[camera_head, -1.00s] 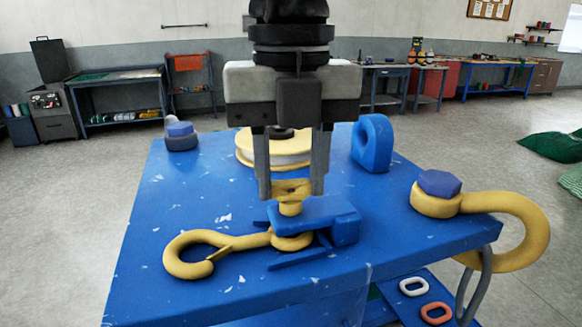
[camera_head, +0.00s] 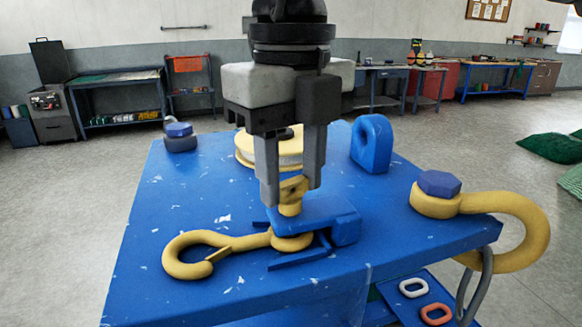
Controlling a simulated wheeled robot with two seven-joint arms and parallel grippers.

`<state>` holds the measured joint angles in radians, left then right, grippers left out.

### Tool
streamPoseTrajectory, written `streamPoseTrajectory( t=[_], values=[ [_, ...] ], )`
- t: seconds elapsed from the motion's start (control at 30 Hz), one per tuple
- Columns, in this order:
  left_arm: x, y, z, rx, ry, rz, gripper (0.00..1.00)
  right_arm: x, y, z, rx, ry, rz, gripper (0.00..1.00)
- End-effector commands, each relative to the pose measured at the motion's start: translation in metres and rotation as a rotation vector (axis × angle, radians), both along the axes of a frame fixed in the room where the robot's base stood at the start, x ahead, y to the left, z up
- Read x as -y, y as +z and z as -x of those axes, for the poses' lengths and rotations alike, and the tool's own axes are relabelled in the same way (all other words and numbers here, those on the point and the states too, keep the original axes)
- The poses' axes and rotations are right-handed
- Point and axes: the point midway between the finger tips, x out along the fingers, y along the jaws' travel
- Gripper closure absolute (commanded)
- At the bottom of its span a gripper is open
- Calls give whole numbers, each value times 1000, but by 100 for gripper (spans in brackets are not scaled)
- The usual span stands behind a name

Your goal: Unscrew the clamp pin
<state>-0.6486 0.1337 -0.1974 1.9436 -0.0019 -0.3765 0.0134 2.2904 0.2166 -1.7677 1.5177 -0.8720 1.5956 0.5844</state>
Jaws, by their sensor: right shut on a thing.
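The yellow clamp pin (camera_head: 291,194) stands upright at the blue clamp (camera_head: 318,213) on the blue table. My right gripper (camera_head: 290,194) comes down from above and is shut on the head of the pin, one finger on each side. The lower part of the pin shows below the fingertips. A yellow hook (camera_head: 200,254) lies to the left, its eye end (camera_head: 291,242) at the clamp. My left gripper is not in view.
On the blue table (camera_head: 170,215) a yellow-rimmed spool (camera_head: 244,152) stands behind the gripper. A blue ring block (camera_head: 372,144) stands back right. A large yellow shackle (camera_head: 520,225) with a blue bolt head overhangs the right edge. The table's left part is mostly clear.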

Motion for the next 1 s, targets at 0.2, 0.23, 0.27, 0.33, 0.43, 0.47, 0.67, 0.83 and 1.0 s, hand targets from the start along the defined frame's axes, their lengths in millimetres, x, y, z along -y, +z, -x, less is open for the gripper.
streamPoseTrajectory(
  t=[0.2,0.23,0.27,0.33,0.43,0.47,0.67,0.83,1.0],
  values=[
    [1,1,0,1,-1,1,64,1,-1,0,-2,120,0,85],
    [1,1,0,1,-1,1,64,1,0,0,-2,133,0,85],
    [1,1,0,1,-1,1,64,1,0,0,-2,143,2,85],
    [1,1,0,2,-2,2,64,1,-1,0,-2,165,2,85],
    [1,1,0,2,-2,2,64,1,-1,0,-1,185,1,85],
    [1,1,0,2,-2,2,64,1,-1,0,-1,189,1,85],
    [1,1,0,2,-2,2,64,1,-1,0,-2,202,3,85],
    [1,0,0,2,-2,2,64,1,-1,0,-2,202,3,85],
    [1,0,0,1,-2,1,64,1,-1,0,-2,201,3,40]
  ],
)
